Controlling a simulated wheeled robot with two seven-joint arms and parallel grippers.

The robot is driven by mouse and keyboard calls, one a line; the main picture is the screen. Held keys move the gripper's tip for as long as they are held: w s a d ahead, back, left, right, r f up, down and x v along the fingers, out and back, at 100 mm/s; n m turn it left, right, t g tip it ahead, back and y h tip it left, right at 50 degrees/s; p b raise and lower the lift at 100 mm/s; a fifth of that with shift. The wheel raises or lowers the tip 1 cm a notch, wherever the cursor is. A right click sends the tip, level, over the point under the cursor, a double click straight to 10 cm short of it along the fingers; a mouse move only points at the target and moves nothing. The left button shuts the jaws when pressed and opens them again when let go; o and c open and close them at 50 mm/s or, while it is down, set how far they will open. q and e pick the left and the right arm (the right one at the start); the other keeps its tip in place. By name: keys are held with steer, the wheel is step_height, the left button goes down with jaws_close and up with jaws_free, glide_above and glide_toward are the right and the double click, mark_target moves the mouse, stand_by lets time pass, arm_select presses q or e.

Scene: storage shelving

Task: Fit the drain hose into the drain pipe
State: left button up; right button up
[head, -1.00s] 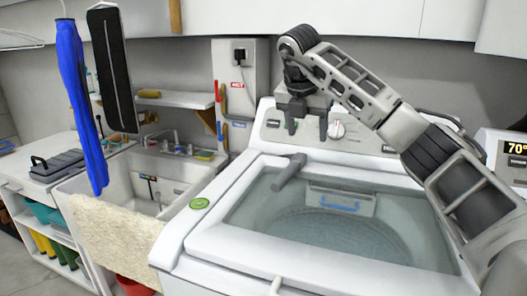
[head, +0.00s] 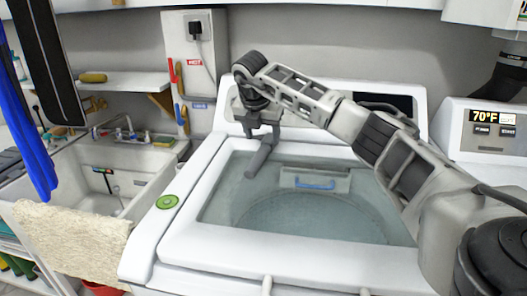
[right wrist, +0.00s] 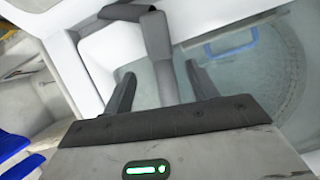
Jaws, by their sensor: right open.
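A grey bent tube, apparently the drain hose (head: 262,157), lies over the back left rim of the washer opening. In the right wrist view the grey hose (right wrist: 156,38) runs down between and beyond my fingers. My right gripper (head: 262,130) is open above the hose, its two fingers pointing down at it. The fingertips (right wrist: 160,72) straddle the hose in the wrist view; I cannot tell whether they touch it. I cannot make out the drain pipe for certain. My left gripper is not in view.
The washer (head: 150,225) has a raised control panel behind the gripper. A sink (head: 140,165) with a towel (head: 75,235) over its edge stands at left. Blue and black hanging items are at far left. A thermostat panel (head: 495,125) is at right.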

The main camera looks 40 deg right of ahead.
mark_target(266, 143)
steer(key=x, duration=0.4)
steer(key=shift+d+f+p, duration=0.2)
steer(key=shift+d+p, duration=0.15)
steer(key=shift+d, duration=0.05)
steer(key=c, duration=1.1)
